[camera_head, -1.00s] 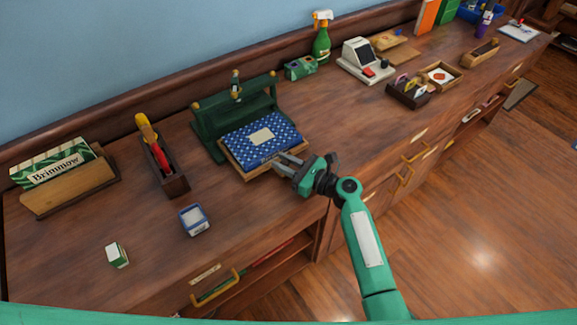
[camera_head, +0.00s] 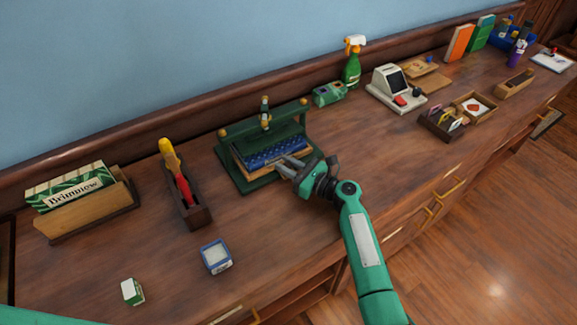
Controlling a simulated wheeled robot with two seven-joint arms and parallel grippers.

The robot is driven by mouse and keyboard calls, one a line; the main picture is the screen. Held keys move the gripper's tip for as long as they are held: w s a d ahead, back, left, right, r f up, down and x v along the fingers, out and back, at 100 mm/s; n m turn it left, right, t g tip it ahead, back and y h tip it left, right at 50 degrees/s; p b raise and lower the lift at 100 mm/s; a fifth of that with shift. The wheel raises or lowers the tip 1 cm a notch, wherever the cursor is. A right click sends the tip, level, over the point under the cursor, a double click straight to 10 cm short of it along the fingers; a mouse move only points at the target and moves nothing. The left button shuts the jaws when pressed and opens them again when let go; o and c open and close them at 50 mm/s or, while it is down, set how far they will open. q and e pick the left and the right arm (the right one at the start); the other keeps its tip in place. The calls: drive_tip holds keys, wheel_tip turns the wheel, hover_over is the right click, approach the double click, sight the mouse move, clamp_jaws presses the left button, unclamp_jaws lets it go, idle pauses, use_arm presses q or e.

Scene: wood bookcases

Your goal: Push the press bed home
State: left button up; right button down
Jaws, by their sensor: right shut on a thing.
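The green book press (camera_head: 225,150) stands on the wooden counter, with a brass-coloured screw at its top. Its wooden press bed (camera_head: 258,174) lies within the frame, carrying a blue patterned book (camera_head: 275,153) that is partly covered by the press's upper part. My right gripper (camera_head: 286,168) reaches in from the right and is shut on the bed's front edge, near its right side. The fingers hide part of that edge, so the exact contact is hard to see. My left gripper is out of view.
A tool holder (camera_head: 192,214) and a small blue-rimmed box (camera_head: 216,257) stand left of the press. A green spray bottle (camera_head: 351,70) and a white card machine (camera_head: 392,92) stand to its right.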

drive_tip(key=c, duration=1.5)
unclamp_jaws()
drive_tip(key=shift+w+r, duration=0.15)
drive_tip(key=shift+r, duration=0.1)
drive_tip(key=shift+o, duration=1)
drive_tip(key=shift+w+a+f, duration=0.1)
drive_tip(key=shift+a, duration=0.05)
drive_tip(key=shift+f, duration=0.1)
drive_tip(key=shift+s+d, duration=0.2)
drive_tip(key=shift+d, duration=0.05)
drive_tip(key=b+v, duration=0.1)
drive_tip(key=v, duration=1.1)
drive_tip(key=shift+d+f, duration=0.1)
drive_tip(key=shift+s+d, duration=0.2)
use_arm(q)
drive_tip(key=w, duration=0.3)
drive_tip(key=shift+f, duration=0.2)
use_arm(e)
drive_tip(key=shift+s+d, duration=0.1)
drive_tip(key=shift+d, duration=0.05)
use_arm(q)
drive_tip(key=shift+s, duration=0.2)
